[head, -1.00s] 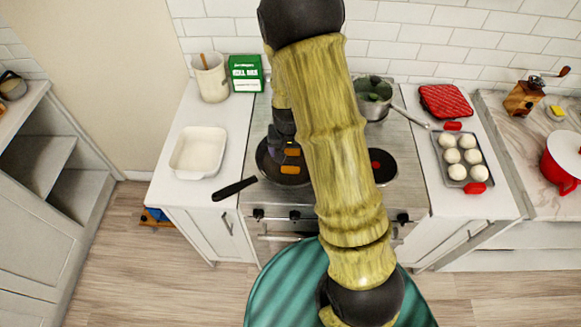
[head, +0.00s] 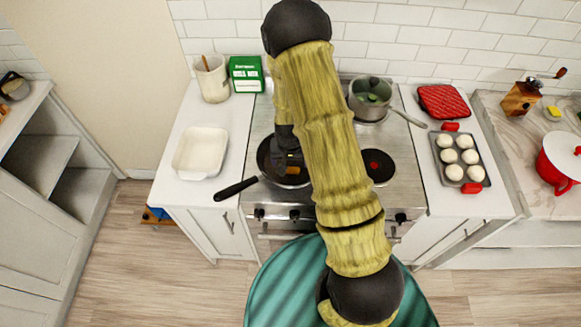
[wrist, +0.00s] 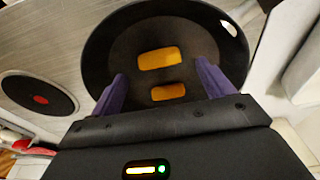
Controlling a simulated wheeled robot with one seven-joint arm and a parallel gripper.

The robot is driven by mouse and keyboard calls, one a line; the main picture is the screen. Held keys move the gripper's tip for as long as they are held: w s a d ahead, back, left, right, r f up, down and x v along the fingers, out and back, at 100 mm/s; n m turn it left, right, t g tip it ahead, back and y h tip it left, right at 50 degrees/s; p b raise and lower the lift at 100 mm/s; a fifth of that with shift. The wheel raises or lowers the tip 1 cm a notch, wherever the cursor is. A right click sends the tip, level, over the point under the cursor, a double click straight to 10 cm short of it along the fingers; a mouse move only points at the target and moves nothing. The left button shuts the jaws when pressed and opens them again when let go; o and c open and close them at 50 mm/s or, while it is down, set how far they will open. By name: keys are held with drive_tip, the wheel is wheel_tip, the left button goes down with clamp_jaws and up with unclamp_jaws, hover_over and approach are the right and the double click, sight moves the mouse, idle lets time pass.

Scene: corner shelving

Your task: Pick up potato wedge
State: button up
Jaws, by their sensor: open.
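Two orange potato wedges lie in a black frying pan (head: 266,172) on the stove. In the wrist view, the larger wedge (wrist: 159,58) is farther from my gripper and the smaller wedge (wrist: 168,92) is nearer, both flat on the pan floor (wrist: 110,50). My gripper (wrist: 160,70) is open, with its purple fingers apart on the left and right of the wedges and nothing held. In the head view, my gripper (head: 287,150) is over the pan and hides much of it; one wedge (head: 293,170) shows partly.
A pot (head: 369,92) stands at the stove's back right, and a burner with a red centre (head: 377,165) is bare. A white dish (head: 200,152) is on the left counter. A tray of buns (head: 460,158) and a red mitt (head: 444,101) are on the right.

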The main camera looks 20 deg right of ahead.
sight(291, 169)
drive_tip(key=shift+w+f+p, duration=0.2)
drive_tip(key=shift+f+p, duration=0.25)
drive_tip(key=shift+f, duration=1.05)
drive_tip(key=c, duration=1.1)
